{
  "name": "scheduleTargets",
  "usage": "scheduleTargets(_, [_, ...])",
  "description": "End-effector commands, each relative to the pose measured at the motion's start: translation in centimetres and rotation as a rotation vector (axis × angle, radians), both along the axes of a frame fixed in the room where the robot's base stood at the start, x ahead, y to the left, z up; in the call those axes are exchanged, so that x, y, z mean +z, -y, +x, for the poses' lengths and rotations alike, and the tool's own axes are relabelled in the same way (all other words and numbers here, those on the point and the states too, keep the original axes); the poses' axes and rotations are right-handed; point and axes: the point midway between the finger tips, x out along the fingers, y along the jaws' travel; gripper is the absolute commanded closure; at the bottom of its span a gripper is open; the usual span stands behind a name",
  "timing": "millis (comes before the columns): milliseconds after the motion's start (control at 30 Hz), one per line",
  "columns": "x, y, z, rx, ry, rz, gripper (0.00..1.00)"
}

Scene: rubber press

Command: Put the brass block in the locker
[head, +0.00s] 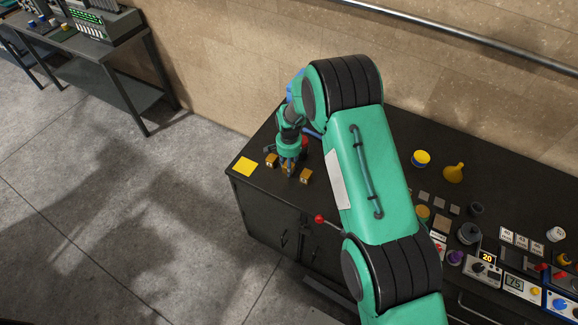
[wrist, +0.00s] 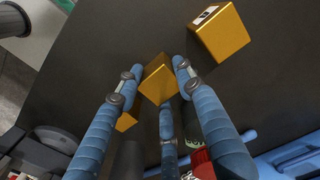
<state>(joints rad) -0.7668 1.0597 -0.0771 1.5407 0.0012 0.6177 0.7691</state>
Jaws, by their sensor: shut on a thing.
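My gripper (head: 289,168) has blue fingers and is low over the left end of the black bench. In the wrist view my gripper (wrist: 155,76) is shut on a brass block (wrist: 158,82), which sits between the fingertips. In the head view the fingers mostly hide that block. A second brass block with a pale label (wrist: 222,35) stands apart from the fingers. More brass (wrist: 127,122) shows partly behind one finger. In the head view, brass blocks stand left (head: 271,160) and right (head: 306,176) of the fingers. A dark cabinet (head: 262,220) under the bench has doors that look shut; I cannot tell if it is the locker.
A yellow square (head: 244,167) lies at the bench's left end. A red-knobbed lever (head: 319,218) sticks out at the front. The floor at left is open.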

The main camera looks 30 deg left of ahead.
Motion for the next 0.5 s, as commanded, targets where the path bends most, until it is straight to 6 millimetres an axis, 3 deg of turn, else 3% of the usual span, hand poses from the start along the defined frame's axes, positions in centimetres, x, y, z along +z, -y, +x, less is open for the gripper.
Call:
scheduleTargets(167, [-0.24,-0.03,0.04,0.0,0.001,0.001,1.0])
scheduleTargets(200, [-0.31,0.02,-0.02,0.0,0.0,0.0,0.59])
scheduleTargets(267, [-0.26,0.02,-0.02,0.0,0.0,0.0,0.47])
scheduleTargets(500, [-0.23,0.01,-0.01,0.0,0.0,0.0,0.44])
